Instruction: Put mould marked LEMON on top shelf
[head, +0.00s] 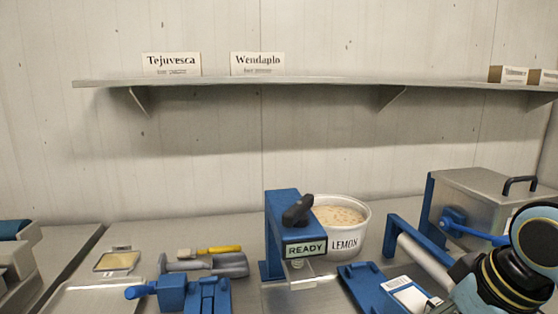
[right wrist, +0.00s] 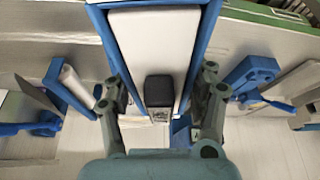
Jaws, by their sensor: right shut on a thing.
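The mould marked LEMON (head: 346,240) is a round white tub with a pale, speckled filling. It stands upright on the counter, partly behind a blue stand (head: 284,222) with a READY sign and a black handle. The top shelf (head: 245,81) runs along the wall above. My right arm comes in at the lower right of the head view, its fingers out of sight there. In the right wrist view my right gripper (right wrist: 163,98) has its fingers on either side of a blue-edged pale piece (right wrist: 155,40) with a black block, shut on it. My left gripper is not in view.
The shelf carries the signs Tejuvesca (head: 171,64) and Wendaplo (head: 257,64), with small boxes (head: 517,75) at its right end. Its middle is bare. A steel box (head: 478,190), a roller (head: 425,262) and a blue tray (head: 370,288) crowd the counter's right; tools (head: 205,264) lie left.

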